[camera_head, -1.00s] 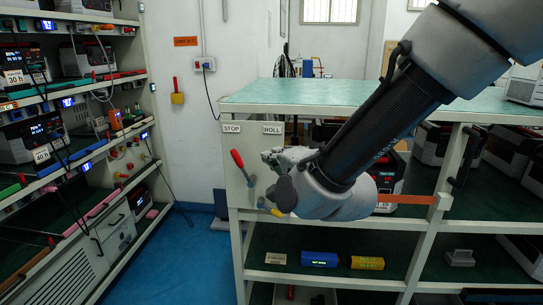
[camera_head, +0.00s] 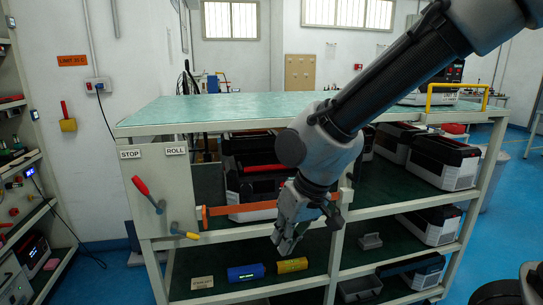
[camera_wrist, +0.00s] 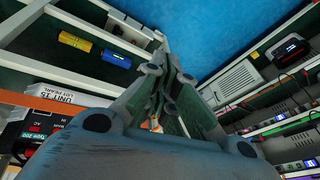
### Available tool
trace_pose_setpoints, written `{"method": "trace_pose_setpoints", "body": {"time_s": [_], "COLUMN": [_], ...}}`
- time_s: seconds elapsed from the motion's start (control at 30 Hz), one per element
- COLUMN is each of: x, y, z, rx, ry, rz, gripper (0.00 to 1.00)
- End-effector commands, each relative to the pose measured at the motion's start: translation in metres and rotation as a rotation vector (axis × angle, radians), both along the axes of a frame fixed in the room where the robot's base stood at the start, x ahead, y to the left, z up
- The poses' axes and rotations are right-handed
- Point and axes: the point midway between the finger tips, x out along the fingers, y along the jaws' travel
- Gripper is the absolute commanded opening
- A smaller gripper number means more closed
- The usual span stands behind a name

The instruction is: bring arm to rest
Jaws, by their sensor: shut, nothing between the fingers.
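My arm reaches in from the top right of the head view, and my gripper (camera_head: 288,242) hangs pointing down in front of the bench shelves. In the wrist view my gripper (camera_wrist: 165,90) has its fingers together with nothing between them. It is apart from the yellow block (camera_head: 292,265) and the blue block (camera_head: 245,272), which sit on the lower shelf just behind and below it. The same yellow block (camera_wrist: 75,42) and blue block (camera_wrist: 116,58) show at the upper left of the wrist view.
The green-topped bench (camera_head: 215,108) fills the middle, with an orange bar (camera_head: 240,209) across its front. A red lever (camera_head: 146,190) and a yellow-tipped lever (camera_head: 184,233) stick out at its left end. A rack (camera_head: 20,165) stands far left. Blue floor (camera_head: 108,268) lies between.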

Motion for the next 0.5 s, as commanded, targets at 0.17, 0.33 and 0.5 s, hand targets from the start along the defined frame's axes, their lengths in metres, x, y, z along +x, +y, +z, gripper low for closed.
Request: {"method": "trace_pose_setpoints", "body": {"time_s": [0.17, 0.33, 0.5], "x": [-0.013, -0.046, -0.063], "y": [-0.150, -0.262, -0.316], "z": [0.042, 0.077, 0.102], "rx": [-0.163, -0.212, -0.174], "ry": [0.036, 0.012, -0.099], "rz": [-0.024, -0.232, -0.464], "gripper": [0.00, 0.00, 0.00]}}
